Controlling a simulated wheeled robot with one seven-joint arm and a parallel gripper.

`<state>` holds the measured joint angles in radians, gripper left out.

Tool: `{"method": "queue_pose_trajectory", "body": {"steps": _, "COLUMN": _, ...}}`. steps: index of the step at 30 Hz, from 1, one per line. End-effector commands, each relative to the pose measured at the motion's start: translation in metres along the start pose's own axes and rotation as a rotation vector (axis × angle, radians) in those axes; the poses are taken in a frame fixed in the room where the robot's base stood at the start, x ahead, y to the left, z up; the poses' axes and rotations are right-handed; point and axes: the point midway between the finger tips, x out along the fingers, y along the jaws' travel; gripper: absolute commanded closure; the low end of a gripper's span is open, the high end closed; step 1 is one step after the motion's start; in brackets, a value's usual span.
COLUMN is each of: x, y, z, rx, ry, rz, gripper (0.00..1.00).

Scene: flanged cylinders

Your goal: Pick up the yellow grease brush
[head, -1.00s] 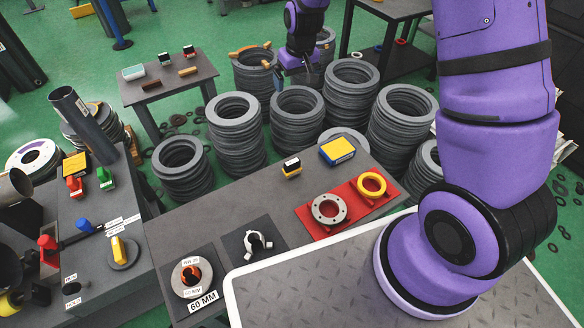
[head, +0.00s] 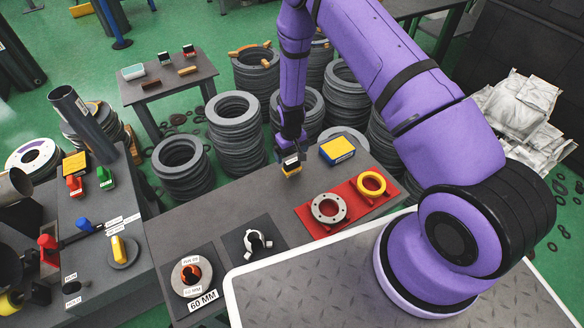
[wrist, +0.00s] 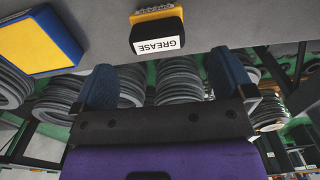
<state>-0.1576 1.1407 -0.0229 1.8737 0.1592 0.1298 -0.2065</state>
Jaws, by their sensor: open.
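The yellow grease brush (head: 291,169) stands on the dark grey table near its far edge. It has a yellow lower part, a black upper part and a white label. In the wrist view the brush (wrist: 158,30) is at the top middle, its GREASE label upside down. My gripper (head: 291,148) is just above the brush in the head view, pointing down. In the wrist view my gripper (wrist: 165,75) has its two blue fingers wide apart and empty. The brush lies just beyond the fingertips, roughly in line with the gap. Contact is not visible.
A yellow-and-blue box (head: 337,151) stands close to the right of the brush. A red plate (head: 325,229) with a grey flange (head: 328,208) and a yellow ring (head: 372,184) lies nearer. Stacks of grey rings (head: 236,130) stand behind the table. The table left of the brush is clear.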

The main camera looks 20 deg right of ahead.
Motion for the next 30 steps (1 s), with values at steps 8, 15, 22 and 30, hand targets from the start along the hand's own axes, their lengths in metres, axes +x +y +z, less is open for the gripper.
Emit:
{"method": "queue_pose_trajectory", "body": {"steps": 8, "x": 0.028, "y": 0.000, "z": 0.000, "rx": 0.001, "ry": 0.000, "rz": 0.000, "gripper": 0.00}}
{"method": "queue_pose_trajectory", "body": {"steps": 15, "x": 0.052, "y": 0.003, "z": 0.001, "rx": 0.001, "ry": -0.001, "rz": 0.000, "gripper": 0.00}}
{"method": "queue_pose_trajectory", "body": {"steps": 22, "x": 0.077, "y": 0.003, "z": 0.000, "rx": 0.000, "ry": 0.001, "rz": 0.000, "gripper": 0.00}}
{"method": "queue_pose_trajectory", "body": {"steps": 30, "x": 0.080, "y": 0.003, "z": 0.000, "rx": 0.000, "ry": 0.001, "rz": 0.000, "gripper": 0.00}}
